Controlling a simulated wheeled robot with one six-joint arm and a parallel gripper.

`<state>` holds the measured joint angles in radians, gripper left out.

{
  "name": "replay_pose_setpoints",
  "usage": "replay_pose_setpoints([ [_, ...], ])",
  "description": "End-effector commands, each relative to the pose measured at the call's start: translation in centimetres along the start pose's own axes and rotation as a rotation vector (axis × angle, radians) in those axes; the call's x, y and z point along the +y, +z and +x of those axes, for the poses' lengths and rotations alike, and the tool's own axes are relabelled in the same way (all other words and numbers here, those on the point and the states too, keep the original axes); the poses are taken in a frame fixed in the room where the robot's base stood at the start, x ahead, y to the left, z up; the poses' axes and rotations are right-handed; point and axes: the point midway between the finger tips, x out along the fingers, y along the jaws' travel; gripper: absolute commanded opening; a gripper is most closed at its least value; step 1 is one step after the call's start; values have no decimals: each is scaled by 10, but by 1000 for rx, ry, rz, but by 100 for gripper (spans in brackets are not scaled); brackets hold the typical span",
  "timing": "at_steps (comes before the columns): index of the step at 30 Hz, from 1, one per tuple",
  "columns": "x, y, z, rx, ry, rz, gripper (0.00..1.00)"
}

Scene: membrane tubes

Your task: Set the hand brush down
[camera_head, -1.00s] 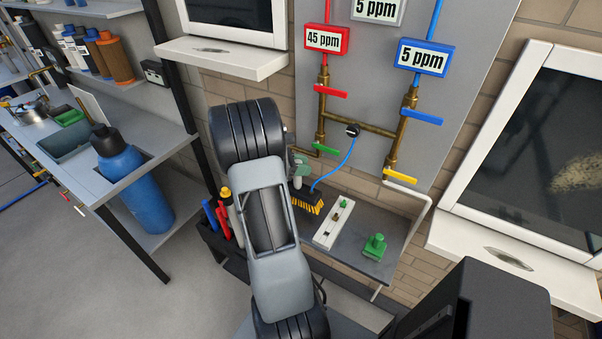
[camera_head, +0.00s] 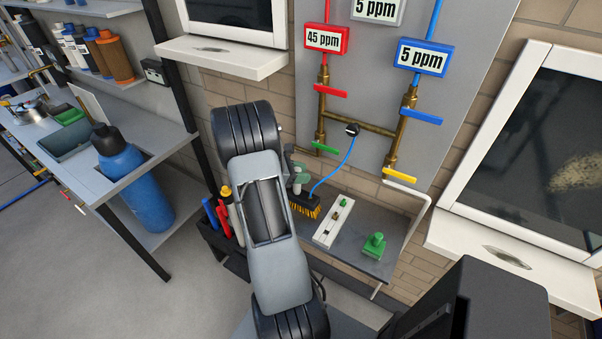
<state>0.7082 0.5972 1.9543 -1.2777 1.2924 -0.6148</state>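The hand brush (camera_head: 307,206) has a dark body and yellow bristles. It shows just right of my arm, at the left end of the small grey shelf below the pipes. My arm covers its left part, and I cannot tell whether the bristles touch the shelf. My gripper is mostly hidden behind my own arm links. Its fingers cannot be made out, so whether they hold the brush is not clear.
A white strip with a green knob (camera_head: 334,222) and a green block (camera_head: 374,246) stand on the shelf (camera_head: 358,225). A blue hose (camera_head: 336,177) hangs from the pipes behind the brush. A dark holder (camera_head: 228,250) with coloured tools is left of my arm.

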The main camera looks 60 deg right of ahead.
Motion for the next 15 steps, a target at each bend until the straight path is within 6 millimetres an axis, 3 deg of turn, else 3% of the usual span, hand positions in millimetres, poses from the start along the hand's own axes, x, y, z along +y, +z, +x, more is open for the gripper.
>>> replay_pose_setpoints([
  [6,0,0,0,0,0,0,58],
  [15,0,5,-3,0,1,1,58],
])
